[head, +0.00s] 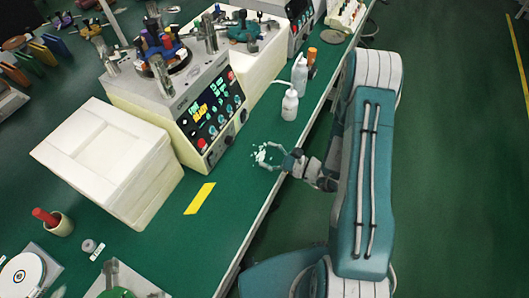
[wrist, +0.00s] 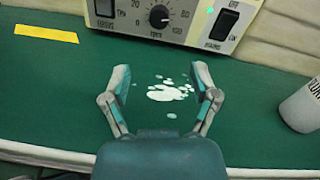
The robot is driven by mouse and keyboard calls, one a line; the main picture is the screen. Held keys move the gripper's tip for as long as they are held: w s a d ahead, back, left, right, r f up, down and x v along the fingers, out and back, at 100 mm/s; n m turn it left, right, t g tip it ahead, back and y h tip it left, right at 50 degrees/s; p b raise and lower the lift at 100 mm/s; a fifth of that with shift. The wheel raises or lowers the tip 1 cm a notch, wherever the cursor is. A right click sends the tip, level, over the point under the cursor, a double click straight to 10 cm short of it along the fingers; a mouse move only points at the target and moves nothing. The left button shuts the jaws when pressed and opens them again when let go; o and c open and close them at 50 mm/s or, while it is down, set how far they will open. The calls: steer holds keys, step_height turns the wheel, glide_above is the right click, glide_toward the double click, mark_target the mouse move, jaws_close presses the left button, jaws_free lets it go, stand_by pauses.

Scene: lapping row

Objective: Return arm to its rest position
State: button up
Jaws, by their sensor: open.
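My gripper (head: 272,157) is open and empty at the front edge of the green bench, below the lapping machine's panel. In the wrist view my gripper (wrist: 161,82) has its two fingers spread wide, with white spots (wrist: 167,93) on the bench showing between them. The same white spots (head: 259,154) show at the fingertips in the head view. My arm reaches in from the right, bent, with its teal upper link large in the head view.
The lapping machine (head: 200,122) stands behind the gripper. White bottles (head: 290,105) stand nearby, one also at right in the wrist view (wrist: 303,106). A white box stack (head: 105,160) and yellow strip (head: 199,198) lie left. The floor (head: 455,180) at right is clear.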

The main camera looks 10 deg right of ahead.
stand_by(0.3)
steer(key=shift+a+r, duration=0.15)
steer(key=shift+r, duration=0.1)
steer(key=s+a+r+n+g+h, duration=0.1)
steer(key=s+a+r+n+g, duration=0.2)
steer(key=s+r+n+g, duration=0.35)
steer(key=s+a+r+n+g+h, duration=0.1)
steer(key=s+a+r+n+g, duration=0.15)
steer(key=r+n+g, duration=0.4)
steer(key=s+d+r+n+t+h, duration=0.4)
steer(key=s+d+r+h, duration=0.1)
steer(key=r+h, duration=0.1)
steer(key=s+d+r+n+t+h, duration=0.4)
steer(key=d+r+n+h, duration=0.1)
steer(key=r, duration=0.4)
steer(key=shift+s+d+r+h, duration=0.2)
steer(key=shift+s+r+h, duration=0.15)
steer(key=shift+h, duration=0.55)
